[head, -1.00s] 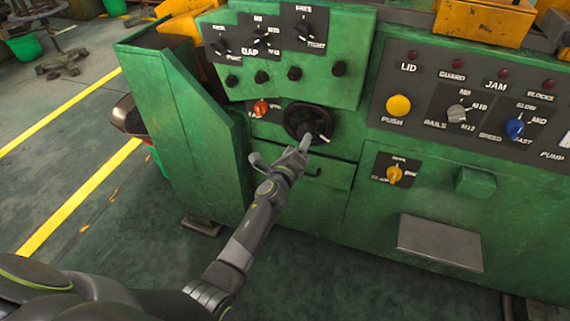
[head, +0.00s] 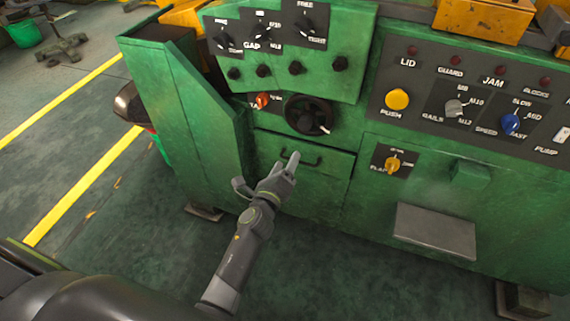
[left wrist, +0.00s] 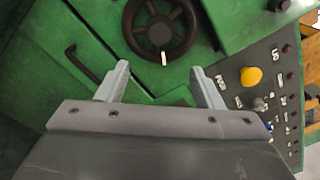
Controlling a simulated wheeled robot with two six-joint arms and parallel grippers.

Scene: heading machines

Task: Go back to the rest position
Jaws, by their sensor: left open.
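My left gripper (head: 266,174) is in front of the green machine's drawer, below the black handwheel (head: 308,115). It is open and empty. In the left wrist view its two fingers (left wrist: 160,85) stand apart, with the handwheel (left wrist: 160,28) beyond them and not between them. The wheel's pale handle points down in that view. My right gripper does not show.
The green machine (head: 330,190) fills the middle and right. It bears an orange-red knob (head: 263,101), a yellow push button (head: 397,99), a blue knob (head: 511,123) and a yellow flap knob (head: 392,165). A drawer handle (head: 302,160) is close to my left gripper. Open floor (head: 110,215) lies at left.

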